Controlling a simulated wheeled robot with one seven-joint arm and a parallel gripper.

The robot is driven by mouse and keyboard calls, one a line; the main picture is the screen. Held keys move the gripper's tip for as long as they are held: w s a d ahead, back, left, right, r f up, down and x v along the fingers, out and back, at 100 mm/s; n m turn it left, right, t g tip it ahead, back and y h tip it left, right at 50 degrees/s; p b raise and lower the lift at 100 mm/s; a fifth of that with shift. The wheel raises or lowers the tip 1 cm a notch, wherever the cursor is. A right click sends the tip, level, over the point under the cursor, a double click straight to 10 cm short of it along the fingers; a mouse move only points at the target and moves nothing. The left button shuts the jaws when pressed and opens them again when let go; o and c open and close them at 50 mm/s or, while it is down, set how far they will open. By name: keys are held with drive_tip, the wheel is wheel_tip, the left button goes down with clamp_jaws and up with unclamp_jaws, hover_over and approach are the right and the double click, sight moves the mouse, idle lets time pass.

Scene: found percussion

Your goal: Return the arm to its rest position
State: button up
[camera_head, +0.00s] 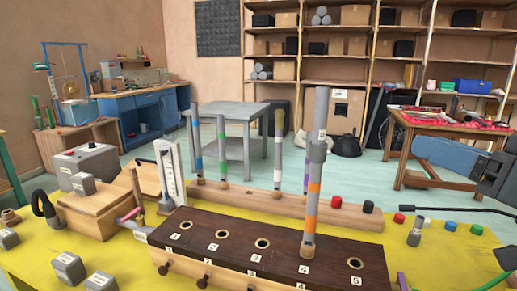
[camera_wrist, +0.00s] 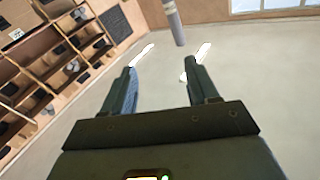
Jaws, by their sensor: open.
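My gripper (camera_wrist: 166,62) shows in the wrist view with its two dark fingers spread apart and nothing between them. The fingers have pale tips and point out over open floor, away from the table. In the head view, part of my arm (camera_head: 445,157) reaches in from the right edge, above the right side of the yellow table; the fingers cannot be made out there. A grey tube with an orange band (camera_head: 312,190) stands upright in the hole marked 4 of a dark numbered block (camera_head: 215,257). My gripper is apart from it.
The yellow table (camera_head: 440,260) holds a wooden rack (camera_head: 245,203) with several banded tubes, a white upright gauge (camera_head: 170,172), a grey box (camera_head: 87,165) and coloured caps (camera_head: 476,229). Behind are a wooden table (camera_head: 440,130) and shelves (camera_head: 370,57). The wrist view shows a grey post-like thing (camera_wrist: 174,22).

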drive_tip(key=s+a+f+m+t+h, duration=0.1)
drive_tip(key=s+f+m+h, duration=0.45)
drive_tip(key=f, duration=0.65)
drive_tip(key=s+a+f+m+h, duration=0.1)
drive_tip(key=s+f+m+h, duration=0.4)
drive_tip(key=f, duration=0.7)
drive_tip(key=s+f+n+g, duration=0.1)
drive_tip(key=s+n, duration=0.2)
drive_tip(key=s, duration=1)
drive_tip(key=s+a+f+n, duration=0.1)
drive_tip(key=s+f+n, duration=0.1)
drive_tip(key=s, duration=1.1)
drive_tip(key=shift+s+a+f+n+g, duration=0.3)
drive_tip(key=shift+s+n+g, duration=0.1)
drive_tip(key=shift+n, duration=0.15)
